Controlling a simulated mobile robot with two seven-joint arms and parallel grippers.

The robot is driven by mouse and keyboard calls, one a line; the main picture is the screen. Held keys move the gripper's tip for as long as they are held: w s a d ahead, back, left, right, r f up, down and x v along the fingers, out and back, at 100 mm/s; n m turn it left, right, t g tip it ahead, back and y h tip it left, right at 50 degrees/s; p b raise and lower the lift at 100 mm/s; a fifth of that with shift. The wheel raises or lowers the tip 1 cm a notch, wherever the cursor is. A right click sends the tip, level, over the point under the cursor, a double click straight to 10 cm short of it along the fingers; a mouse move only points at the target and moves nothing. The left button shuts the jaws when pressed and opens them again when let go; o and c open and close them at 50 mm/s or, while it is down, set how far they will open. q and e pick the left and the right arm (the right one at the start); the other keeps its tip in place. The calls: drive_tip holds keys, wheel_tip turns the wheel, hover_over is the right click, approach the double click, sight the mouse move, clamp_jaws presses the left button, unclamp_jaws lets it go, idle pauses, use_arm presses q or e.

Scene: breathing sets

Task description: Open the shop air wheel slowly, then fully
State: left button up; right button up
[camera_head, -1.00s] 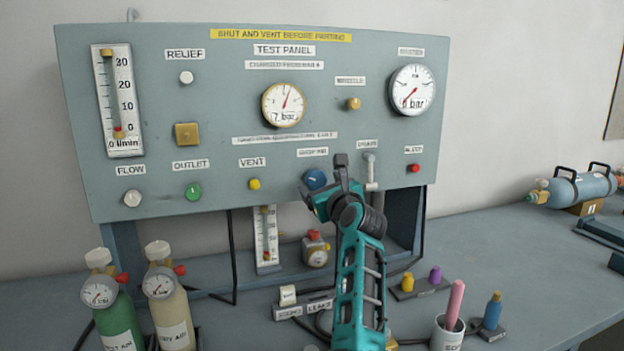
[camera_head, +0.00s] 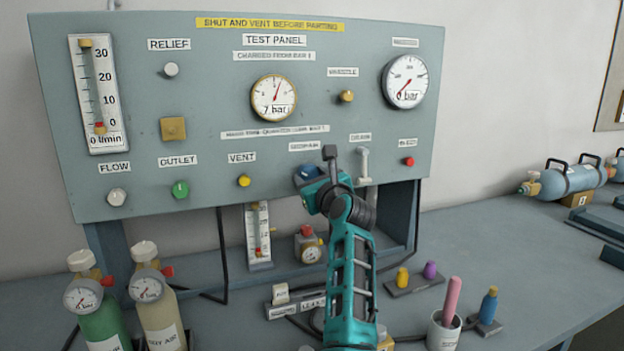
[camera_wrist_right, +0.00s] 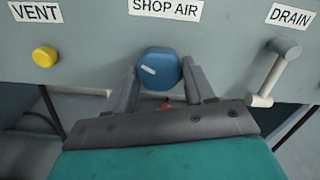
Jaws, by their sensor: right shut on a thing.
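The shop air wheel is a blue knob (camera_wrist_right: 160,66) under the SHOP AIR label in the right wrist view. A short white mark on its face slants. My right gripper (camera_wrist_right: 159,78) has one finger on each side of the wheel and is shut on it. In the head view the right gripper (camera_head: 313,181) is at the lower edge of the test panel (camera_head: 215,110) and covers part of the blue wheel (camera_head: 307,171). The middle gauge (camera_head: 274,98) reads 7 bar and the right gauge (camera_head: 405,82) 0 bar. My left gripper is not in view.
The yellow vent knob (camera_wrist_right: 44,58) is left of the wheel and the grey drain lever (camera_wrist_right: 274,72) right of it. Two cylinders (camera_head: 160,309) stand at the front left. A cup with a pink stick (camera_head: 452,300) and small bottles stand on the bench at the right.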

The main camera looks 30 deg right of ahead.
drive_tip(key=c, duration=0.4)
drive_tip(key=shift+n, duration=0.3)
